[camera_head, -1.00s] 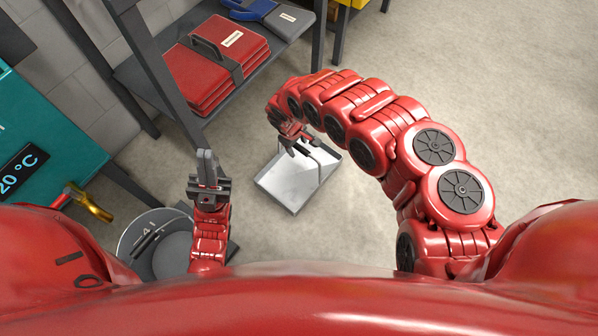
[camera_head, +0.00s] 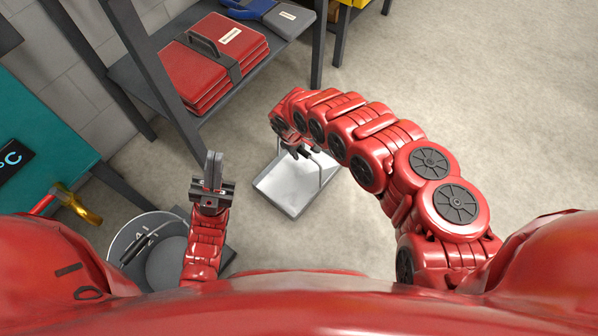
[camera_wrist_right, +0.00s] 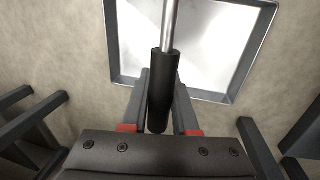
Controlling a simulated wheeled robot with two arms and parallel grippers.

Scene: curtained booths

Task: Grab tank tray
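The tank tray is a shallow, square, light metal tray (camera_head: 287,187) with a raised handle. It also shows in the right wrist view (camera_wrist_right: 205,45), where the handle has a thin metal rod and a black grip (camera_wrist_right: 163,90). My right gripper (camera_head: 304,150) is over the tray. In the right wrist view, the fingers of my right gripper (camera_wrist_right: 161,100) are close against both sides of the black grip, shut on it. I cannot tell whether the tray touches the floor. My left gripper (camera_head: 214,168) is shut and empty, pointing up the picture.
A dark shelf (camera_head: 262,68) holds a red case (camera_head: 215,62) and a blue-handled item (camera_head: 262,12). A round grey container (camera_head: 127,238) stands at lower left beside a teal unit (camera_head: 40,150). The floor to the right is clear.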

